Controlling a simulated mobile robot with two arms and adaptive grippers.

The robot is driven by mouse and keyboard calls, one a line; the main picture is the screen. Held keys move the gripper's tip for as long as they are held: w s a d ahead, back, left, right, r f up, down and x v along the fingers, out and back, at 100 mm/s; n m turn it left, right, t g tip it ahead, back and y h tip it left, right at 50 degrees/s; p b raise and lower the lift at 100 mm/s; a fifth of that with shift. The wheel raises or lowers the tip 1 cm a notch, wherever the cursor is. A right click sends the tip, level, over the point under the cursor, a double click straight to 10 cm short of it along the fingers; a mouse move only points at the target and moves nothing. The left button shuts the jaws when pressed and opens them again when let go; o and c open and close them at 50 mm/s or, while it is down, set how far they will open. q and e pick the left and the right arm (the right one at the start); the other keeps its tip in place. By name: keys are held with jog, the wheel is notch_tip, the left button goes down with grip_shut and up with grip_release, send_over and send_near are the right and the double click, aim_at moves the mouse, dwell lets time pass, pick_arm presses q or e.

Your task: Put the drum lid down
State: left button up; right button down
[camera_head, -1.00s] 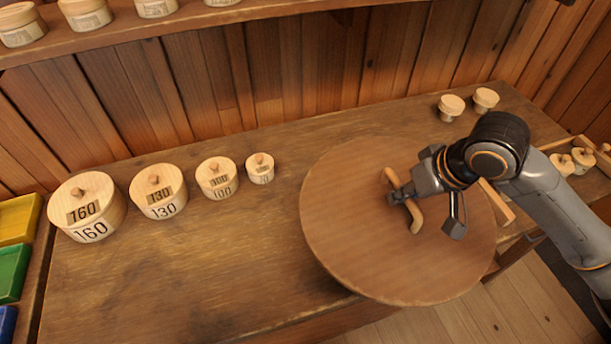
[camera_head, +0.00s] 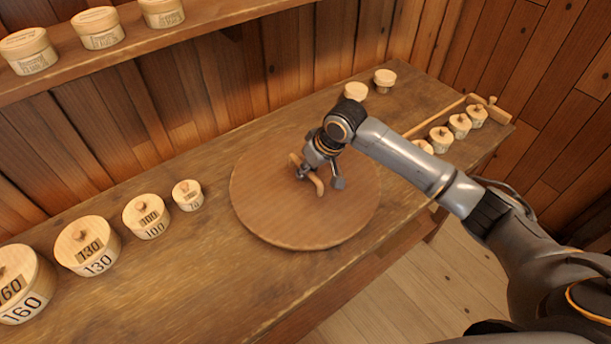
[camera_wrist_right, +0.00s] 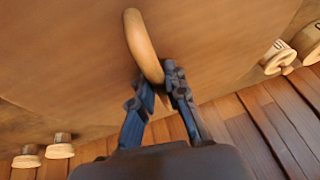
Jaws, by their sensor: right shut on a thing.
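The drum lid is a large round wooden disc (camera_head: 270,215) with a curved wooden handle (camera_head: 318,184) across its middle. It appears level over the middle of the workbench, and I cannot tell whether its underside touches the top. My right gripper (camera_head: 310,172) is shut on the handle from above. In the right wrist view, the fingers of the gripper (camera_wrist_right: 160,85) close around one part of the handle (camera_wrist_right: 140,42), with the lid's face (camera_wrist_right: 70,60) filling much of the picture. My left gripper is not in view.
The wooden workbench (camera_head: 190,270) carries a row of numbered round boxes left of the lid, the smallest (camera_head: 187,195) nearest it. Two small spools (camera_head: 384,80) stand behind the lid. Several small lidded pots (camera_head: 459,125) stand at the right end. A shelf (camera_head: 200,32) runs along the wall.

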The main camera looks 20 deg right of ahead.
aim_at(306, 179)
jog(key=shift+w+f, duration=0.3)
jog(key=shift+w, duration=0.15)
notch_tip(306, 179, down, 2)
jog(key=shift+f+p, duration=0.1)
jog(key=shift+p, duration=0.55)
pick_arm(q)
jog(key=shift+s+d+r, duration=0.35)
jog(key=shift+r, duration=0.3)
pick_arm(e)
jog(key=shift+f, duration=0.4)
jog(key=c, duration=1.4)
grip_release()
jog(key=shift+s+f, duration=0.15)
jog(key=shift+s, duration=0.05)
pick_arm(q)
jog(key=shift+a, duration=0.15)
pick_arm(e)
jog(key=shift+o, duration=0.2)
jog(key=shift+d+r, duration=0.15)
jog(key=shift+r, duration=0.4)
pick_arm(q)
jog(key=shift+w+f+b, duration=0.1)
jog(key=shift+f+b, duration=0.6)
pick_arm(e)
jog(key=v, duration=1.1)
